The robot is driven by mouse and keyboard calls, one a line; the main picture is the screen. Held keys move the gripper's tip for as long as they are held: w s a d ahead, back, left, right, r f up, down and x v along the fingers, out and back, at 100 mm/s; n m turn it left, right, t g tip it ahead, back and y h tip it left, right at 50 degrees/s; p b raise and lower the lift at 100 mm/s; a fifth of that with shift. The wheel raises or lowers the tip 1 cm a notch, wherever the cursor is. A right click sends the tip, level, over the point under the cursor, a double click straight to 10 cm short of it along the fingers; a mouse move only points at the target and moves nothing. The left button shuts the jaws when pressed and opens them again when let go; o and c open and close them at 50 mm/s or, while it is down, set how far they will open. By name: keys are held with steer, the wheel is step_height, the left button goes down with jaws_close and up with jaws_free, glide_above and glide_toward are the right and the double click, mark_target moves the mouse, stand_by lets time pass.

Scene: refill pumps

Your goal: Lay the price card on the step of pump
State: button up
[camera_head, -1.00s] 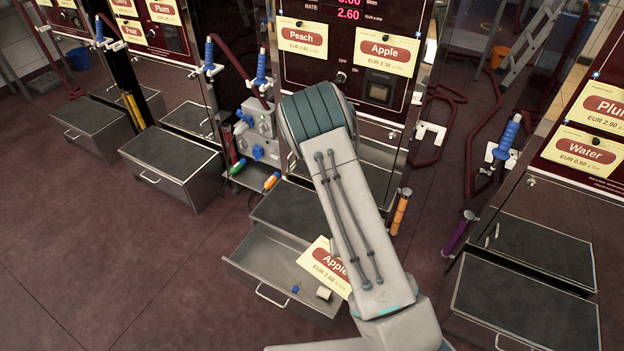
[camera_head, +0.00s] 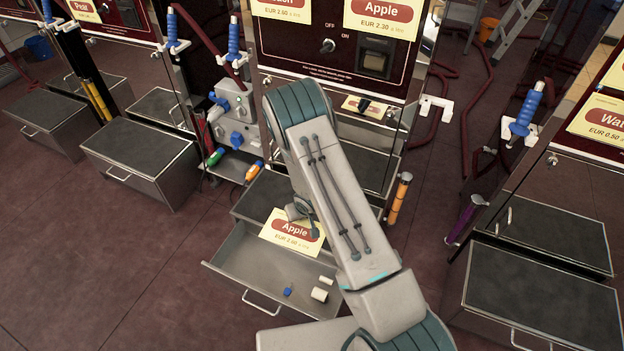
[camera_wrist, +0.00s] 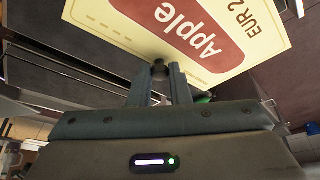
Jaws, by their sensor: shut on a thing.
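A yellow price card (camera_head: 292,233) reading "Apple" is held by its edge in my gripper (camera_head: 302,208). In the wrist view the card (camera_wrist: 205,35) rises tilted from my shut fingers (camera_wrist: 160,72). In the head view the card overlaps the back of an open drawer and the front edge of the dark-topped step (camera_head: 262,196). I cannot tell its height above them. The step belongs to the middle pump (camera_head: 330,50), whose panel bears another "Apple" sign (camera_head: 382,18). My arm hides part of the step.
The open drawer (camera_head: 235,265) holds a blue piece (camera_head: 288,291) and white pieces (camera_head: 319,294). A grey box with blue sockets (camera_head: 232,115) stands left of my arm. An orange-handled nozzle (camera_head: 400,198) and a purple one (camera_head: 465,220) stand right. Floor at left is clear.

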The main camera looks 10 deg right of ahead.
steer(key=w+f+b, duration=0.4)
steer(key=w+b, duration=0.3)
steer(key=w, duration=0.4)
steer(key=w+d+r+b, duration=0.2)
steer(key=w+d+b, duration=0.45)
steer(key=w, duration=0.25)
steer(key=shift+m, duration=0.3)
steer(key=shift+w+d+f+b, duration=0.15)
steer(key=shift+f+b, duration=1.55)
steer(key=shift+f, duration=1.65)
steer(key=shift+w+d+f+b, duration=0.1)
steer(key=shift+f+b, duration=1.6)
steer(key=shift+f, duration=1.6)
steer(key=shift+s+f+b, duration=0.1)
steer(key=shift+f+b, duration=0.7)
steer(key=shift+f, duration=0.2)
steer(key=o, duration=0.9)
steer(key=shift+r, duration=0.15)
steer(key=p+v, duration=0.4)
steer(key=v, duration=1)
steer(key=shift+s+p, duration=0.1)
steer(key=shift+p, duration=0.3)
